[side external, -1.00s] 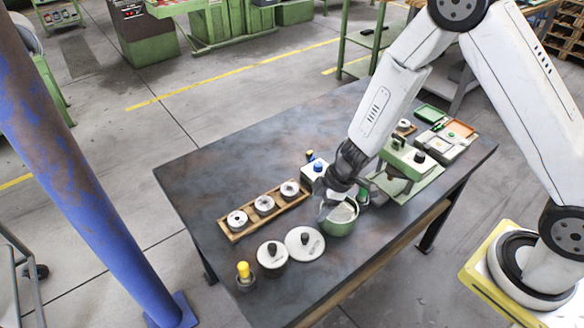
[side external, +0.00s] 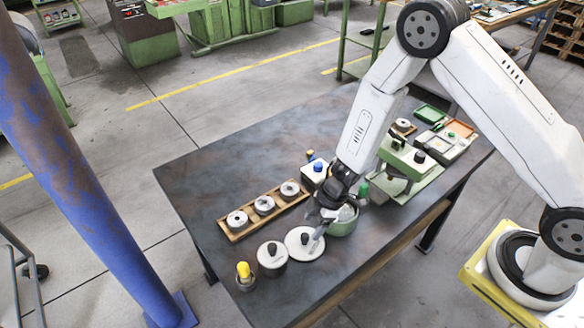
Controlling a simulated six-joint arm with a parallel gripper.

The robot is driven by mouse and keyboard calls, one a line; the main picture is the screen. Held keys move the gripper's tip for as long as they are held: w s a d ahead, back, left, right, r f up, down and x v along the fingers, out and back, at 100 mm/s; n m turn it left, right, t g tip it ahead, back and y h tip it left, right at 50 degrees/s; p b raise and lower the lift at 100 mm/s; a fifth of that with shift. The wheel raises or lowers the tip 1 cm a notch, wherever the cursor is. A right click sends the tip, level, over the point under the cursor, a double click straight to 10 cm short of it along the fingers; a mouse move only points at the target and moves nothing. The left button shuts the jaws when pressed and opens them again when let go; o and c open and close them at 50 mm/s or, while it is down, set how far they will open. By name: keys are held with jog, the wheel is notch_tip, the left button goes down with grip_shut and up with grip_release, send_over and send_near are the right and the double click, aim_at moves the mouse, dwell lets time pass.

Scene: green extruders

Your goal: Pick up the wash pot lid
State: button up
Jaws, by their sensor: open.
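A flat white round lid with a dark knob (side external: 302,248) lies on the dark table, just left of a green pot (side external: 343,228). The pot appears to have no lid on; my gripper partly covers its mouth. My gripper (side external: 315,226) is open and empty, tilted down from the upper right. Its fingers are over the right side of the lid, near the knob. Whether a finger touches the lid cannot be told.
A lidded dark pot (side external: 271,262) stands close left of the lid, with a yellow-topped bottle (side external: 244,272) beyond. A wooden tray (side external: 233,236) of several round parts lies behind. A green press-like device (side external: 402,160) stands right. The table's left rear is clear.

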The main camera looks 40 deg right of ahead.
aim_at(305, 236)
jog(key=shift+x, duration=2.6)
grip_shut()
